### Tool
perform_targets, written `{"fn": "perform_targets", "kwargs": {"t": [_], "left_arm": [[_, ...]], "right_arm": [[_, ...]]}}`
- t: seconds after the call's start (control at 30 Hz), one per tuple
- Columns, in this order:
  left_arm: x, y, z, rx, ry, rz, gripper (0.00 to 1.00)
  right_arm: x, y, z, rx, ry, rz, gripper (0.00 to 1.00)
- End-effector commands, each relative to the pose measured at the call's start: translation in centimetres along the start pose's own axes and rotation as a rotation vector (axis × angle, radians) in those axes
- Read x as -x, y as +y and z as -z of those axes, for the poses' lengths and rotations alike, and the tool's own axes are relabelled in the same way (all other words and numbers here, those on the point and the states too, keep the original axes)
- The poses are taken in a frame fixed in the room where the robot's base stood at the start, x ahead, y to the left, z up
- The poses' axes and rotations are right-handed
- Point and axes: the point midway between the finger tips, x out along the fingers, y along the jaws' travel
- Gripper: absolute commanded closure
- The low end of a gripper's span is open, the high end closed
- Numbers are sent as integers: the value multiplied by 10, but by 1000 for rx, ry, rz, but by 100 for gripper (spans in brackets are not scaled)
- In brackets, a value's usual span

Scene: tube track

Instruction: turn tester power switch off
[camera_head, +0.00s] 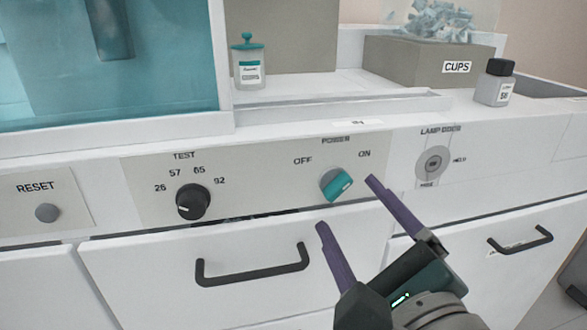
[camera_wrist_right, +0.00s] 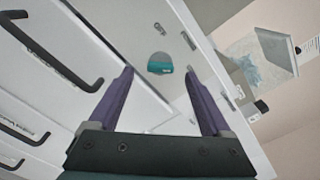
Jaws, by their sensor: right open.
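The power switch (camera_head: 336,184) is a round knob with a teal face on the tester's front panel. Its label reads POWER, with OFF to its upper left and ON to its upper right. The teal bar points toward the upper right, on the ON side. My right gripper (camera_head: 344,202) is open, its two purple fingers in front of the panel just below and right of the knob. In the right wrist view, the knob (camera_wrist_right: 160,64) shows beyond and between the open fingertips (camera_wrist_right: 160,78), apart from them. My left gripper is not in view.
A black TEST dial (camera_head: 192,202) and a RESET button (camera_head: 47,213) lie left on the panel. A lamp door lock (camera_head: 433,163) is to the right. Drawer handles (camera_head: 252,265) stick out below. A teal-capped bottle (camera_head: 248,62) and dark-capped bottle (camera_head: 494,84) stand above.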

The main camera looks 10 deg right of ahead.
Motion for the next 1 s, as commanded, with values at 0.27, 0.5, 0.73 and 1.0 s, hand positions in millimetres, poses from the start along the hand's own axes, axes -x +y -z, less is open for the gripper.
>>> {"fn": "perform_targets", "kwargs": {"t": [0.27, 0.5, 0.73, 1.0], "left_arm": [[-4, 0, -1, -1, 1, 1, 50], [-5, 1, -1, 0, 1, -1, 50], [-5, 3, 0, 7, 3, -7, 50], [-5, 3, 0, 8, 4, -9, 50]], "right_arm": [[-42, 0, 0, 2, -1, 0, 18], [-49, 0, 0, 1, 0, -1, 18], [-49, 0, 0, 2, 0, -1, 28], [-49, 0, 0, 2, 0, -1, 58]]}}
